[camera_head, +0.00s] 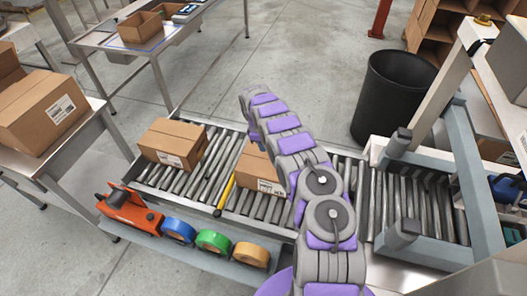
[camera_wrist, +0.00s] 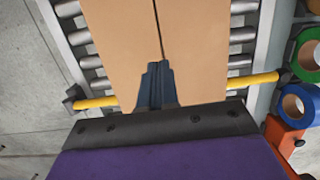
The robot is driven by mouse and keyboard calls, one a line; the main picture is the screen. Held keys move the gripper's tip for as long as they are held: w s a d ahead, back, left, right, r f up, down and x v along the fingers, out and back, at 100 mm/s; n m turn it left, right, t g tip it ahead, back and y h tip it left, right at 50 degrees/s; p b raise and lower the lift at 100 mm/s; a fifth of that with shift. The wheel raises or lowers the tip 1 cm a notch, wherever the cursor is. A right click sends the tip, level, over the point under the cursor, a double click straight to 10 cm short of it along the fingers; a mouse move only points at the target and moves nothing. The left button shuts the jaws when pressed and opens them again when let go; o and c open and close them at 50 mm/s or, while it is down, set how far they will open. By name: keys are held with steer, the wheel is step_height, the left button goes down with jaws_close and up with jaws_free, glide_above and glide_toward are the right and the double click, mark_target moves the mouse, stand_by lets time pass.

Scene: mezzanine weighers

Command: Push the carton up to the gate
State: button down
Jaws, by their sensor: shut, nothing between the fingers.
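A brown carton (camera_head: 258,165) with a white label sits on the roller conveyor (camera_head: 280,208), partly hidden behind my arm. It also fills the middle of the wrist view (camera_wrist: 200,45), its dark seam running lengthwise. My gripper (camera_wrist: 157,68) is shut and empty, its fingertips at the carton's near end, over the seam line; I cannot tell whether they touch. In the head view my gripper is hidden. A blue-grey frame (camera_head: 468,180) with dark-ended arms, which looks like the gate, stands across the conveyor at right. Bare rollers lie between the carton and it, partly hidden by my arm.
A second carton (camera_head: 172,143) sits on the conveyor's left end. A yellow bar (camera_head: 226,193) crosses the rollers beside the first carton. An orange tool (camera_head: 130,212) and blue, green and yellow tape rolls (camera_head: 213,241) line the front shelf. A black bin (camera_head: 392,95) stands behind.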

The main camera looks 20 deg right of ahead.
step_height(320, 180, up, 11)
steer(key=w+a+p, duration=0.1)
steer(key=a, duration=0.1)
steer(key=s+a+r+m, duration=0.3)
steer(key=s+r+m, duration=0.3)
steer(key=s+r, duration=1.45)
steer(key=s+a+m, duration=0.2)
steer(key=s+a, duration=0.3)
steer(key=s, duration=1.1)
steer(key=s+a+r+m+y+b, duration=0.1)
steer(key=s+a, duration=0.4)
steer(key=s, duration=1.1)
steer(key=shift+s+a+m, duration=0.15)
steer(key=shift+a+m, duration=0.15)
steer(key=shift+m, duration=0.2)
